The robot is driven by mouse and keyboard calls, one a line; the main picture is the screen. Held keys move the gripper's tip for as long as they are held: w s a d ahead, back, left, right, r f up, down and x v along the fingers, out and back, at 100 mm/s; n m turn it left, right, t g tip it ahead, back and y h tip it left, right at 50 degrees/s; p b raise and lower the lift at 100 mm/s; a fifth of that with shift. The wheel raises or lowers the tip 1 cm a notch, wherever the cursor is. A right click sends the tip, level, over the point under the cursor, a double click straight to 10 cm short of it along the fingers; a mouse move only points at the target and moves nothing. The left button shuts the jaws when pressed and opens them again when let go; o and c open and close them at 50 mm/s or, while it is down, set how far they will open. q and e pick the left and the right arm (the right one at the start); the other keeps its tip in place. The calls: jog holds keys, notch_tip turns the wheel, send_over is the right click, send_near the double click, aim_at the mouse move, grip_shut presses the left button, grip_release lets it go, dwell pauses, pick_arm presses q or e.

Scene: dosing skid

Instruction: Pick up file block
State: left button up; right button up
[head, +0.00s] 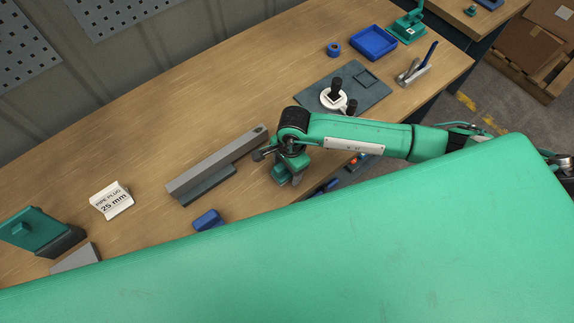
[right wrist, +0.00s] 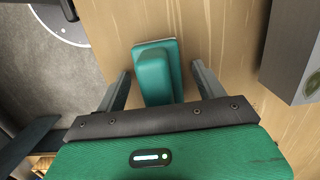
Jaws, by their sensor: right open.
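The green block with a raised rounded grip, which I take for the file block (right wrist: 155,75), lies on the wooden bench in the right wrist view. My right gripper (right wrist: 160,72) is open, with one finger on each side of the block and visible gaps between. In the head view my right gripper (head: 290,178) is low over the bench, right of the long grey bar. There the block is hidden or cannot be told from the green gripper. My left gripper is not in view.
The long grey bar (head: 218,163) lies close beside my right gripper. A blue block (head: 208,220), a pipe plug box (head: 112,201) and a green fixture (head: 40,232) are to the left. A dark plate (head: 370,92) and a blue tray (head: 373,43) are farther back. The bench's near edge is close.

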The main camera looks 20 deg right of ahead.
jog(key=c, duration=1.2)
jog(key=shift+c, duration=0.2)
notch_tip(320, 180, up, 20)
jog(key=b, duration=0.5)
jog(key=o, duration=0.5)
jog(key=shift+c, duration=1.1)
